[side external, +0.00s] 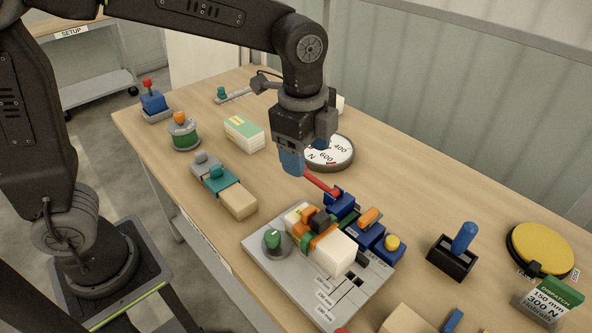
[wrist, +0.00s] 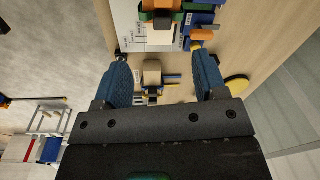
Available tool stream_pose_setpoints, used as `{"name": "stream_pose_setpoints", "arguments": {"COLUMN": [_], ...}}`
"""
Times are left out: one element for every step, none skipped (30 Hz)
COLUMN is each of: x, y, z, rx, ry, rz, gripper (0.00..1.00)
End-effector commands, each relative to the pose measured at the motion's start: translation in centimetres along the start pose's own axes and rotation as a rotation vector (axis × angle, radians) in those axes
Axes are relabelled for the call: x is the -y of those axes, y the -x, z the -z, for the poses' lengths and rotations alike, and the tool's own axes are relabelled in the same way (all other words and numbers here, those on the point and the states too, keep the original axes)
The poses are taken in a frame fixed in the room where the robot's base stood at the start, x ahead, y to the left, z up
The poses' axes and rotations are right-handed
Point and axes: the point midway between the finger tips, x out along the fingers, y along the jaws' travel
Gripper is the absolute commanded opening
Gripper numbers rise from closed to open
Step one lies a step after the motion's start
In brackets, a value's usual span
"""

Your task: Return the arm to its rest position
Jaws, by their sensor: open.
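My gripper (side external: 306,160) hangs from the arm in the side view, above the table and just behind the grey fixture plate (side external: 290,280). It points down, with its blue fingers apart and nothing visible between them. In the wrist view my gripper (wrist: 163,62) also shows its two blue fingers wide apart. The red lever (side external: 320,184) on a blue block appears just below the fingers in the side view; I cannot tell how large the gap is. The plate carries a cream block (side external: 335,252) with orange and green parts around it.
A round dial (side external: 343,152) stands partly behind my gripper. Left are a teal-and-grey clamp (side external: 220,180), a boxed stack (side external: 244,133) and a green-and-orange cylinder (side external: 184,137). A wall runs behind the table.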

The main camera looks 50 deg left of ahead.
Motion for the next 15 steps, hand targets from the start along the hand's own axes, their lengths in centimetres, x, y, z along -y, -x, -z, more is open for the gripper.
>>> {"name": "stream_pose_setpoints", "arguments": {"x": [-0.6,-1.0,-1.7,-2.2,-2.7,-3.5,-4.1,-4.7,-5.5,-6.1,-6.7,-7.5,-8.0,-8.5,-9.0], "y": [1.3,1.9,2.6,3.0,3.4,3.9,4.1,4.3,4.5,4.6,4.7,4.6,4.6,4.5,4.3], "z": [-1.7,-2.7,-4.0,-4.9,-5.8,-7.0,-7.8,-8.7,-9.7,-10.4,-11.1,-11.9,-12.4,-12.9,-13.4], "rx": [-0.020,-0.032,-0.049,-0.063,-0.077,-0.098,-0.115,-0.131,-0.156,-0.174,-0.192,-0.217,-0.234,-0.251,-0.272], "ry": [0.106,0.175,0.270,0.341,0.413,0.507,0.578,0.648,0.741,0.808,0.872,0.954,1.011,1.063,1.126], "rz": [0.035,0.055,0.079,0.098,0.114,0.138,0.155,0.171,0.193,0.208,0.222,0.240,0.251,0.262,0.274], "gripper": [0.65,0.65,0.65,0.65,0.65,0.65,0.65,0.65,0.65,0.65,0.65,0.65,0.65,0.65,0.65]}}
